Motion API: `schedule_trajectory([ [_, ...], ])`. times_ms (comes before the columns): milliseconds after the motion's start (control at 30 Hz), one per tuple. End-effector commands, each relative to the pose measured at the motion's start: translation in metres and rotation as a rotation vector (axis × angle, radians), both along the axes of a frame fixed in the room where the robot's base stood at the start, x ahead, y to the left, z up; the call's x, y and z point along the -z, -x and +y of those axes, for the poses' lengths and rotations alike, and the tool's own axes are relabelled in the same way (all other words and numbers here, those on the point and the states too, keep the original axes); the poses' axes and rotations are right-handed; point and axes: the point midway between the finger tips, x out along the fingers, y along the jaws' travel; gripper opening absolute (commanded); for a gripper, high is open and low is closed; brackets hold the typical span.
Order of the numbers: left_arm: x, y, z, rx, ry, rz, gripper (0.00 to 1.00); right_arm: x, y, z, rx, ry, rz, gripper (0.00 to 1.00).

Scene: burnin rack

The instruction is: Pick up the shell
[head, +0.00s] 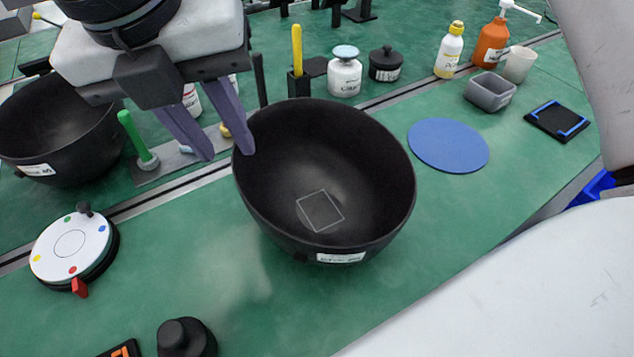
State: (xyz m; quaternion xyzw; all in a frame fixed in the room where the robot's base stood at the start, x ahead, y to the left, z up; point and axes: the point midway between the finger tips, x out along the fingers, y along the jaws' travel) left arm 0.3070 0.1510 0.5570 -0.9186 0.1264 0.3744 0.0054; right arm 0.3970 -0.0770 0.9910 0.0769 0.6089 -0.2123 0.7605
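A large black bowl-shaped shell (370,170) stands in the middle of the green bench, with a white label at its front rim and a pale square outline inside. A second black shell (60,125) with a label stands at the far left. I cannot tell whether either touches. Nothing is held between them.
A white dial (70,248) with coloured dots, a green-handled tool (135,135) and a black knob (185,338) lie left. A blue disc (448,145), grey bin (490,92), bottles (450,50) and a jar (345,75) stand behind and right.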

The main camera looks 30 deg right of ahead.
Motion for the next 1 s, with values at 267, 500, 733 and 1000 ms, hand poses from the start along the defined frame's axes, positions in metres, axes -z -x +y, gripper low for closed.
schedule_trajectory([
  [267,0.004,0.004,0.0,0.001,0.001,0.009,0.33,0.034,-0.004,-0.006,-0.004,0.0,0.003,0.27],
  [500,0.004,0.004,0.0,0.0,0.0,0.008,0.33,0.068,-0.007,-0.012,-0.002,-0.002,0.004,0.27],
  [733,0.003,0.003,0.0,0.0,0.0,0.005,0.33,0.075,-0.008,-0.013,-0.003,-0.003,0.003,0.27],
  [1000,0.003,0.002,0.0,0.0,-0.001,0.003,0.33,0.075,-0.008,-0.013,-0.003,-0.003,0.003,0.0],
])
